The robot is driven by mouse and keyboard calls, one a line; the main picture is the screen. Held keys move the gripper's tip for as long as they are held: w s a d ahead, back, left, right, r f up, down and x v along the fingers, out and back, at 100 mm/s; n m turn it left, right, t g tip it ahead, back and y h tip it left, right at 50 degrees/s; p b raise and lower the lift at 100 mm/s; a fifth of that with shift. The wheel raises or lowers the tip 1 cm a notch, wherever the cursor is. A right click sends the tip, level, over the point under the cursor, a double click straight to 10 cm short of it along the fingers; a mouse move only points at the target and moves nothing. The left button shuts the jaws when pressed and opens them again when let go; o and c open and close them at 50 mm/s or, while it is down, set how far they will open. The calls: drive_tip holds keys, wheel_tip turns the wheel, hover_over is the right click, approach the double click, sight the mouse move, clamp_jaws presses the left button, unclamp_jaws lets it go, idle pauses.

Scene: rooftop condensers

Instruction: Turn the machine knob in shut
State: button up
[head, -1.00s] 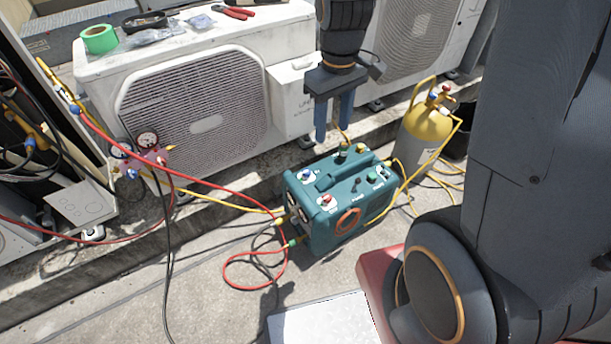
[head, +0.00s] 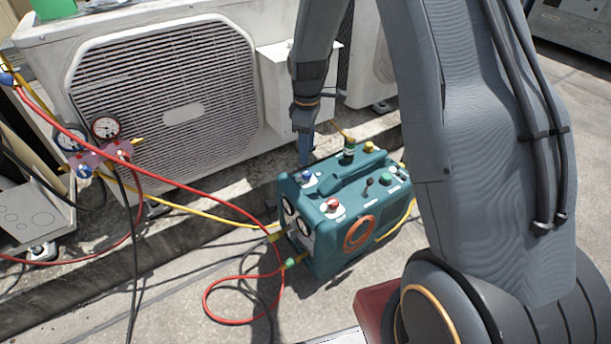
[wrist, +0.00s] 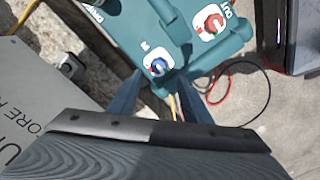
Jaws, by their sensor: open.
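The teal machine (head: 345,235) stands on the concrete, with knobs on its top. The blue knob (head: 306,177) is at its left back corner; in the wrist view this knob (wrist: 158,67) sits on a white plate beside a small label that reads like "IN". The red knob (head: 333,205) is nearer the front; the wrist view shows it (wrist: 213,24) beside "OUT". My gripper (head: 305,160) points down just above the blue knob. In the wrist view my open, empty fingers (wrist: 157,78) lie either side of the blue knob's near edge. Whether they touch it I cannot tell.
A white condenser (head: 175,110) stands behind.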

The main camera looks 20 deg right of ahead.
sight(306, 172)
wheel_tip(306, 172, down, 8)
drive_tip(key=b, duration=0.3)
drive_tip(key=shift+w+f, duration=0.1)
drive_tip(key=shift+f, duration=0.1)
drive_tip(key=c, duration=1)
